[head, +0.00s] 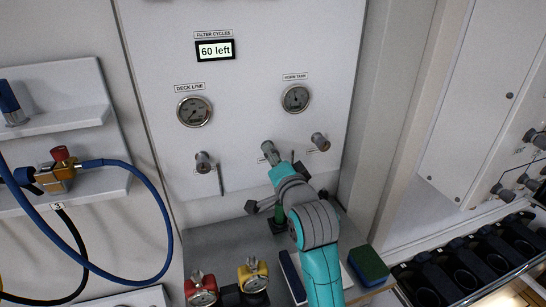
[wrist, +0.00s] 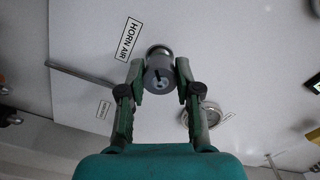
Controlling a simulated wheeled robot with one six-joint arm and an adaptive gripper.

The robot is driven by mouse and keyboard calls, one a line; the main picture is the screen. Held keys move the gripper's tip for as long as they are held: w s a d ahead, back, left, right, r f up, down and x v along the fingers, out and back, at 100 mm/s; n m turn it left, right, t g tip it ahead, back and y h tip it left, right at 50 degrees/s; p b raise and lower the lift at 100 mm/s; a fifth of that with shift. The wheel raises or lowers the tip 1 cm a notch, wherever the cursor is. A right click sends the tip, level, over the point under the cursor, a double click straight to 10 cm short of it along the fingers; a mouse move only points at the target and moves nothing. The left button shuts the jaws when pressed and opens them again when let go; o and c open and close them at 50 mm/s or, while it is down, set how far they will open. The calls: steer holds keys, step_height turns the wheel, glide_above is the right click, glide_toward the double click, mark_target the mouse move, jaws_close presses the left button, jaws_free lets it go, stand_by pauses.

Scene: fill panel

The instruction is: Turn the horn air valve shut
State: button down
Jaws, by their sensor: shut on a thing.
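The horn air valve is a round grey knob (wrist: 158,73) in the middle of the wrist view, beside a white label (wrist: 132,38) reading HORN AIR. Its end face shows a dark slot. My gripper (wrist: 160,68) has one finger on each side of the knob and is shut on it. In the head view my gripper (head: 270,154) is at the panel, between two other grey knobs. My arm and fingers hide most of the valve there. A thin grey bar (wrist: 85,76) runs from the left toward the left finger; its joint with the valve is hidden.
The panel has a left knob (head: 203,162), a right knob (head: 320,141), a DECK LINE gauge (head: 195,111), a HORN TANK gauge (head: 295,98) and a display (head: 215,50) reading "60 left". Red (head: 201,289) and yellow (head: 253,275) fittings stand below. Blue hose (head: 150,190) hangs left.

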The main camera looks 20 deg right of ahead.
steer(key=m, duration=2.1)
steer(key=shift+m, duration=0.3)
stand_by(0.4)
steer(key=c, duration=0.8)
jaws_free()
steer(key=shift+r, duration=0.1)
steer(key=s, duration=1.2)
